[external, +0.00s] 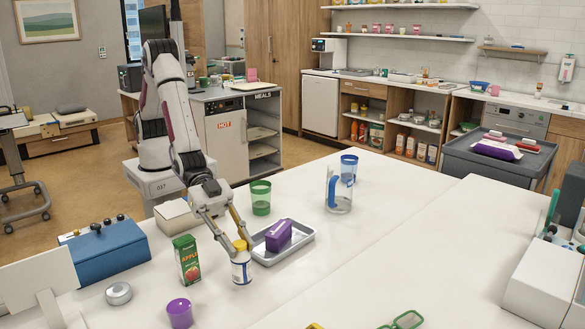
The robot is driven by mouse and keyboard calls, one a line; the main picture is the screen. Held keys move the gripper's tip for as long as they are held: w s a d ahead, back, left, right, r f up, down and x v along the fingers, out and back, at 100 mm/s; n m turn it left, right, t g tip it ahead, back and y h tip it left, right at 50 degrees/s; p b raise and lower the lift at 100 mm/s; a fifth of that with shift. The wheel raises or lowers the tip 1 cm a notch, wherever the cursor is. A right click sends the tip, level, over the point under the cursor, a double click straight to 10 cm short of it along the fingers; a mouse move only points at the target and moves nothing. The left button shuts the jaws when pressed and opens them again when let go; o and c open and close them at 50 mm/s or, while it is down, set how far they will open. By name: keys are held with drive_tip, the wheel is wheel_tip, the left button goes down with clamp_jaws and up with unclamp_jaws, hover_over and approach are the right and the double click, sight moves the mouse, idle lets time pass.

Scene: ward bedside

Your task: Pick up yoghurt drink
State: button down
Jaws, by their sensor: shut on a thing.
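A white bottle with a yellow cap and a blue band, which looks like the yoghurt drink (241,268), stands upright at the near side of the white table. My gripper (241,246) reaches down over it, with one finger on each side near the cap. It is shut on the bottle. The bottle's base appears to be at or very near the table top; I cannot tell whether it touches. Part of the cap and upper sides is hidden by the fingers.
A metal tray (297,250) with a purple carton (278,235) is close on the right. A green apple juice carton (187,260) stands left, a purple cup (180,313) in front, and a green cup (261,197) behind.

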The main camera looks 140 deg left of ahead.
drive_tip(key=shift+r, duration=3.75)
